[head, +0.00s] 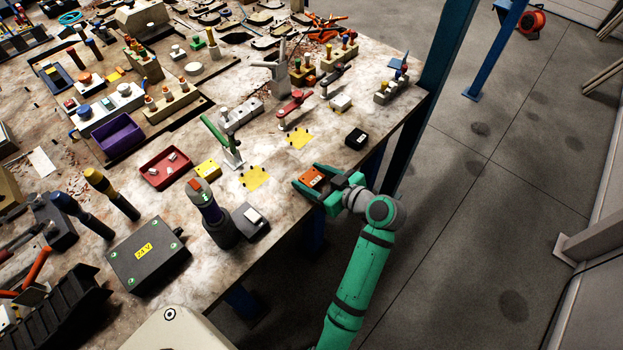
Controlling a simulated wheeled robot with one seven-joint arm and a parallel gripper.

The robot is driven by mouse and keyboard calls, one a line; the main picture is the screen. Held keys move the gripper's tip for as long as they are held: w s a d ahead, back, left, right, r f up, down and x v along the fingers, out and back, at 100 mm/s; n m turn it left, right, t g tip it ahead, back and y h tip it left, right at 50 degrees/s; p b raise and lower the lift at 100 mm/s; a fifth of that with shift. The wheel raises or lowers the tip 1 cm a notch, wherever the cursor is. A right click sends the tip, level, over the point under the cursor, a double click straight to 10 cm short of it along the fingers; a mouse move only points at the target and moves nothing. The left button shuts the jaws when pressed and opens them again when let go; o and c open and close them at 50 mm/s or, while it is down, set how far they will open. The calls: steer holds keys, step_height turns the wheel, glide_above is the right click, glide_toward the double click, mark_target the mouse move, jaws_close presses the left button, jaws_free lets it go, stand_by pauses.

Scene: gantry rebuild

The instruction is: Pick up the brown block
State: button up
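The brown block (313,177), orange-brown with a small white label on top, is near the front edge of the workbench, right of the picture's middle. My gripper (305,174) reaches in from the lower right. Its two green fingers lie on either side of the block, one on the near left side and one on the far right side. The view does not show whether the fingers touch the block or whether it is off the bench surface.
A black block (356,139) lies right of my gripper near the edge. Yellow mats (255,178) and a red tray (166,169) lie to the left. A dark upright cylinder (215,222) stands at the lower left. A blue post (446,70) rises beyond the bench edge.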

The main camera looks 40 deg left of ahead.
steer(key=c, duration=1)
steer(key=shift+r, duration=0.1)
jaws_close()
